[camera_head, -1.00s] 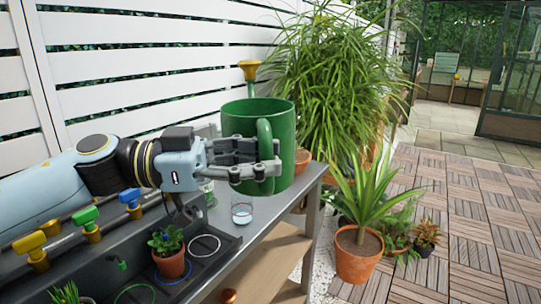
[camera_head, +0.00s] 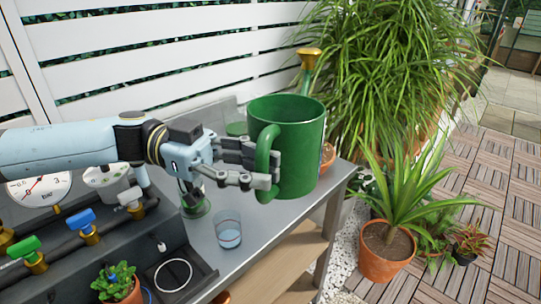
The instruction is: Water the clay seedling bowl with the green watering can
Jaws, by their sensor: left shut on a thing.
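The green watering can (camera_head: 298,150), with a brass rose (camera_head: 310,55) on its spout, is upright in the air above the right end of the metal bench. My left gripper (camera_head: 262,175) is shut on its handle, which faces left and toward me. The can's far side and the lower spout are hidden. A clay pot (camera_head: 120,292) with a blue-flowered plant stands at the bottom left, cut off by the frame. I cannot make out a clay seedling bowl for certain. A bit of terracotta (camera_head: 327,155) shows behind the can. My right gripper is out of view.
A glass of water (camera_head: 228,231) stands on the bench (camera_head: 265,225) below the can. Taps with green (camera_head: 24,247) and blue (camera_head: 80,220) handles and a gauge (camera_head: 40,190) are at the left. A large potted plant (camera_head: 385,262) stands on the floor at the right.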

